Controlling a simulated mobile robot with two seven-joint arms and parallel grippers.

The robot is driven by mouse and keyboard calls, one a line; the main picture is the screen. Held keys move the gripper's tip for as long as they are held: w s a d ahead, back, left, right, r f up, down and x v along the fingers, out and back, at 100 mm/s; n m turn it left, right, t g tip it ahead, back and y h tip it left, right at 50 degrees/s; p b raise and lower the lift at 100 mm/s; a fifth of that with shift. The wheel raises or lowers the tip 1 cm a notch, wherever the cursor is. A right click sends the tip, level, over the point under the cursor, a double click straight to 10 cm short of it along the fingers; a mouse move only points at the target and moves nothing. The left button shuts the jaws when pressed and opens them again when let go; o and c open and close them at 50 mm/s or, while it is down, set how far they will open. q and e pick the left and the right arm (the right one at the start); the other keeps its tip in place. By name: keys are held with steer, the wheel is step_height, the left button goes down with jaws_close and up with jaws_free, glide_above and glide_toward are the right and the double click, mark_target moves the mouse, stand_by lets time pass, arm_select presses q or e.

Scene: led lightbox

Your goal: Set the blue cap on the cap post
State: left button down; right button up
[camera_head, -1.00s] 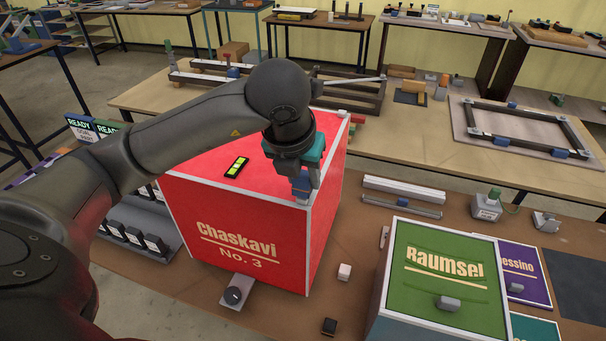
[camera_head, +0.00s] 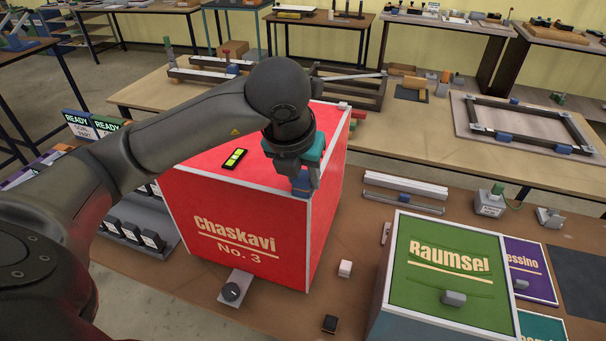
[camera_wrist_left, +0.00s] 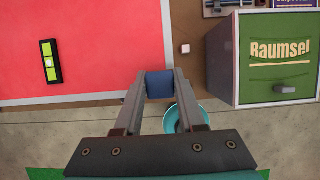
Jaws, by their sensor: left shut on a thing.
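My left gripper (camera_head: 302,188) is at the near right top corner of the red lightbox (camera_head: 235,235), pointing down. In the left wrist view, the left gripper (camera_wrist_left: 160,78) is shut on the blue cap (camera_wrist_left: 159,85), a small block between its fingers. In that view the cap overlaps the box's right edge, close to its front corner. In the head view the cap is largely covered by the gripper. I cannot tell whether the cap touches the box. I cannot pick out the cap post with certainty. My right gripper is not in view.
A green "Raumsel" box (camera_head: 450,258) stands to the right. A small white cube (camera_head: 345,268), a black block (camera_head: 330,324) and a plate with a dark knob (camera_head: 235,288) are near the red box. Pale rails (camera_head: 405,187) lie behind.

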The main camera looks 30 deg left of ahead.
arm_select(q)
steer(key=shift+c, duration=2.1)
jaws_free()
steer(key=shift+f, duration=0.1)
steer(key=p+v, duration=0.5)
steer(key=v, duration=0.3)
steer(key=shift+s, duration=0.1)
